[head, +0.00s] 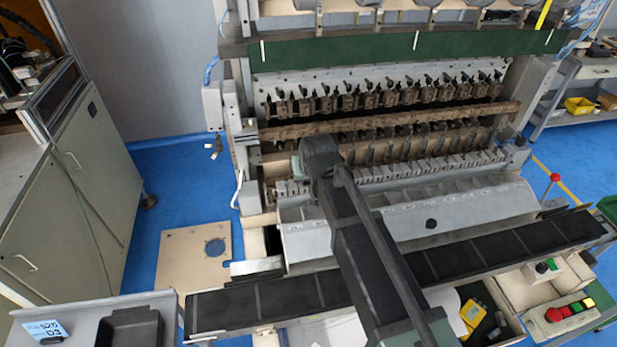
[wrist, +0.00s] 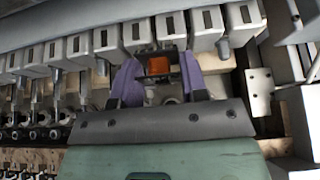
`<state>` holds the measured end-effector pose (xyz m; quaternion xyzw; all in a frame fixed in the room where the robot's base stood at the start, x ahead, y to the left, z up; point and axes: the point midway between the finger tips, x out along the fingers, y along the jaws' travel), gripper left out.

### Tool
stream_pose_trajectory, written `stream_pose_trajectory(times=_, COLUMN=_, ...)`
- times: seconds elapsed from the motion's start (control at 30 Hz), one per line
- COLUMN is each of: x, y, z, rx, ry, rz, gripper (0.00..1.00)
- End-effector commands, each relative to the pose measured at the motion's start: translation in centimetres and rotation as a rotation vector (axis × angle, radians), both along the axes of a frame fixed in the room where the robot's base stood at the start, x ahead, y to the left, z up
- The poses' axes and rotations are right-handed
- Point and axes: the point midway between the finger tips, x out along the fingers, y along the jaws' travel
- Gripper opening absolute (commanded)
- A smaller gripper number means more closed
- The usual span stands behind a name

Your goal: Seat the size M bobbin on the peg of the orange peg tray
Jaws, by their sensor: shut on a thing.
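In the wrist view, the two purple fingers of my gripper (wrist: 158,74) are closed on a small bobbin (wrist: 158,66), orange in the middle with dark parts around it. It is in front of the row of grey blocks on the winder; I cannot tell whether it touches them. No size mark is readable on it. In the head view my arm reaches to the left part of the winder and hides the gripper and the bobbin. I cannot make out the orange peg tray in either view.
The winder (head: 400,215) has rows of spindles and projecting parts close around my gripper. A dark segmented strip (head: 510,248) runs along its front. A grey cabinet (head: 75,180) stands left. A side table (head: 75,312) holds a black tray (head: 135,326) and a card marked D3.

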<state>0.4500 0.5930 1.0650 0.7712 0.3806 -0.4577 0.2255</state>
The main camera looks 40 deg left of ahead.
Motion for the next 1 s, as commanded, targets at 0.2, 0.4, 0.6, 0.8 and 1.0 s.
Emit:
stream_pose_trajectory(times=0.2, x=0.0, y=0.0, z=0.1, rx=0.000, ry=0.000, rz=0.000, gripper=0.27)
stream_pose_trajectory(times=0.4, x=0.0, y=0.0, z=1.2, rx=0.000, ry=0.000, rz=0.000, gripper=0.27)
stream_pose_trajectory(times=0.6, x=0.0, y=0.0, z=2.6, rx=0.000, ry=0.000, rz=0.000, gripper=0.27)
stream_pose_trajectory(times=0.8, x=0.0, y=0.0, z=3.9, rx=0.000, ry=0.000, rz=0.000, gripper=0.27)
stream_pose_trajectory(times=1.0, x=0.0, y=0.0, z=5.2, rx=0.000, ry=0.000, rz=0.000, gripper=0.27)
